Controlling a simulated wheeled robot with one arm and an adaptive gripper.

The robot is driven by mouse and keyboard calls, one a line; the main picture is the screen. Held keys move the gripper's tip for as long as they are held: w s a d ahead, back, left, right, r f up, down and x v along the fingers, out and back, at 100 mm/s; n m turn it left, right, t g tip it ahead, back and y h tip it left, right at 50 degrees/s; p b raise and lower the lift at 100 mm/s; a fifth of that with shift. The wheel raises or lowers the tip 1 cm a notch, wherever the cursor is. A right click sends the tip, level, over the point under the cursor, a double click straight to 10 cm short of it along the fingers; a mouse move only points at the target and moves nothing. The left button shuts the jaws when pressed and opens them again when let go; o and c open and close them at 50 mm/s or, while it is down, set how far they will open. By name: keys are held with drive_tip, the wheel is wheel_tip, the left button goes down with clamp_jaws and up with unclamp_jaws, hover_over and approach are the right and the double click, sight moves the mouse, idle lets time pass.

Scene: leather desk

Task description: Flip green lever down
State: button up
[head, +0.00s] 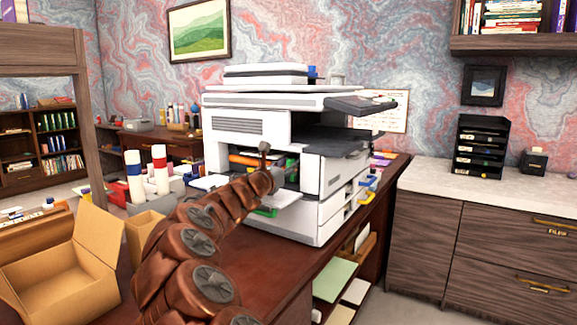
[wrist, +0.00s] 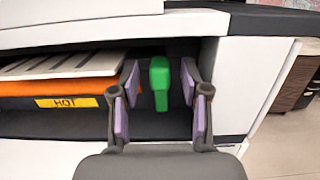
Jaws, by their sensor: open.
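The green lever (wrist: 159,84) sits inside the printer's open bay in the wrist view, its thicker head at the top and a narrower part below. My gripper (wrist: 160,90) is open, with one purple-padded finger on each side of the lever. Gaps show between the lever and both pads. The printer (head: 262,132) stands on the desk in the head view.
An orange part (wrist: 60,88) with a yellow "HOT" label (wrist: 66,102) lies left of the lever. The bay's white right wall (wrist: 245,85) is close to my right finger.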

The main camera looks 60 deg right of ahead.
drive_tip(key=a, duration=0.4)
drive_tip(key=a+f, duration=0.1)
drive_tip(key=a, duration=0.7)
drive_tip(key=shift+w+f, duration=0.2)
drive_tip(key=shift+f, duration=0.05)
drive_tip(key=shift+s+d, duration=0.1)
